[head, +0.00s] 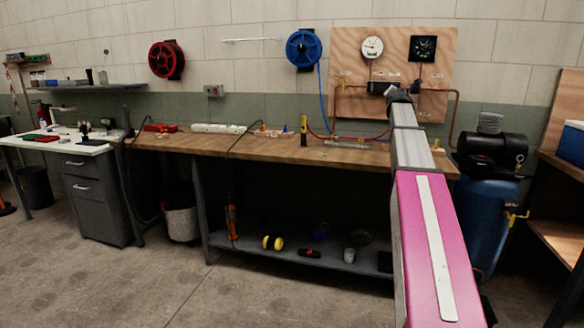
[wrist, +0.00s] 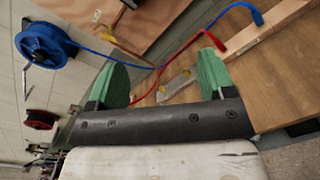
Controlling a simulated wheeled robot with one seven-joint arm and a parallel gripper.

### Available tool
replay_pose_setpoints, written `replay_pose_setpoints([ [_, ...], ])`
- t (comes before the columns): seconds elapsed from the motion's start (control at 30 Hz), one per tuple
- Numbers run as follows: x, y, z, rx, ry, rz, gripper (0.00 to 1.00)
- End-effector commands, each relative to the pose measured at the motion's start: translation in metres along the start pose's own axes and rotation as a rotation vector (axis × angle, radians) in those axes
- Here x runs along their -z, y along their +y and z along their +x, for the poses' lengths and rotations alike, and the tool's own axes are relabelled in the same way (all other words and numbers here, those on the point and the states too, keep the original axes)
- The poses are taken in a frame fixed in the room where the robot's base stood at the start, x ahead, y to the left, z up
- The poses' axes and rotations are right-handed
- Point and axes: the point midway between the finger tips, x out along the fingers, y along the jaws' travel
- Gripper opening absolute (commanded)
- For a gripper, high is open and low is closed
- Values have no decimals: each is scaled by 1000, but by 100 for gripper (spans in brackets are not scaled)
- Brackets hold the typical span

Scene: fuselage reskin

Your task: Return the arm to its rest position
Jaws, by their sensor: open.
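My arm, pink and grey, reaches forward from the lower right of the head view toward the workbench (head: 260,149). Its far end is in front of the wooden gauge board, and my gripper is hidden there. In the wrist view my gripper (wrist: 162,82) shows two green finger pads held wide apart, with nothing between them that it grips. Beyond the pads are the wooden bench top, a small metal block (wrist: 173,84) and red and blue hoses. I cannot tell the exact distance from the pads to them.
A blue hose reel (head: 303,48) and a red reel (head: 166,59) hang on the wall. The gauge board (head: 345,70) stands behind the bench. A black and blue compressor (head: 490,155) is right of my arm. A white table (head: 60,145) is at left. The floor in front is clear.

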Motion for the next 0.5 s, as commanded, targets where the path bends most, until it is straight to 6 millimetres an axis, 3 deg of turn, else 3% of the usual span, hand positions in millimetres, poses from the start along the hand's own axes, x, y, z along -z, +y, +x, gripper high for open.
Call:
replay_pose_setpoints([
  [0.27, 43, -21, -9, 48, 63, 121, 75],
  [0.5, 106, -50, -25, 132, 147, 299, 75],
])
